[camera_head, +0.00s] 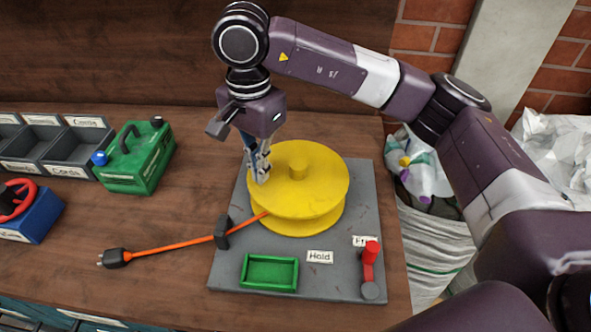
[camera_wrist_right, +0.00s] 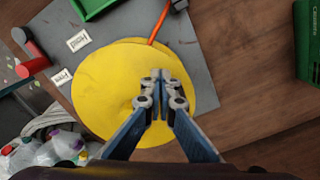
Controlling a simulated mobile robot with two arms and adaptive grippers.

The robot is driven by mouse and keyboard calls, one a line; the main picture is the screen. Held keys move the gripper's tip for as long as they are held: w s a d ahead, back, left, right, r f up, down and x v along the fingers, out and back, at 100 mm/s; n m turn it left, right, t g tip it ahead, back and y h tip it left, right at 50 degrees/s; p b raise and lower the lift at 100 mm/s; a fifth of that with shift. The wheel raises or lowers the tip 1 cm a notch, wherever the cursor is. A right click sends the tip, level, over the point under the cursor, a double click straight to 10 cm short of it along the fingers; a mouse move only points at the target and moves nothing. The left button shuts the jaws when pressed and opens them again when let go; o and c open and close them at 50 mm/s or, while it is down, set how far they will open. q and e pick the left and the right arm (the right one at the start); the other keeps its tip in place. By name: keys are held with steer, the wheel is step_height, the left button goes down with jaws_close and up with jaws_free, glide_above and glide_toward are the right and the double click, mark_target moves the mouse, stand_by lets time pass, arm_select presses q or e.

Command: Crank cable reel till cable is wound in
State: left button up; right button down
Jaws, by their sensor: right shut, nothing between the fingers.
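The yellow cable reel (camera_head: 315,180) stands on a grey base plate (camera_head: 380,210) on the workbench. No crank handle can be made out on its top, only a central hub; my gripper covers part of its left side. The orange cable (camera_head: 170,245) runs from the reel through a black guide (camera_head: 222,232) to a black plug (camera_head: 115,258) on the bench at left. My right gripper (camera_head: 263,172) is shut and empty, pointing down over the reel's left part. It also shows over the yellow disc in the wrist view (camera_wrist_right: 160,78). My left gripper is not in view.
A red-knobbed lever (camera_head: 371,255) sits at the plate's front right, near labels "Hold" (camera_head: 320,257) and one partly hidden. A green tray (camera_head: 270,272) lies at the front. A green case (camera_head: 138,155), grey bins and a blue box (camera_head: 35,215) stand left. Bags hang beyond the right edge.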

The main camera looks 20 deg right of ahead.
steer(key=shift+s, duration=0.2)
steer(key=shift+s+d, duration=0.15)
steer(key=shift+s, duration=0.6)
steer(key=shift+r, duration=0.5)
step_height(320, 180, up, 4)
steer(key=p, duration=0.2)
steer(key=shift+r+p, duration=0.1)
steer(key=shift+p, duration=0.2)
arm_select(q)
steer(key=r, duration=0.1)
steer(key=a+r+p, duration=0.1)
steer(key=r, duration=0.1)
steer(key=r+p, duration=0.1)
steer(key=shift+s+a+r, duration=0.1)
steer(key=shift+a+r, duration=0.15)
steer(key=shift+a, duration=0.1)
arm_select(e)
step_height(320, 180, up, 4)
steer(key=shift+f, duration=0.1)
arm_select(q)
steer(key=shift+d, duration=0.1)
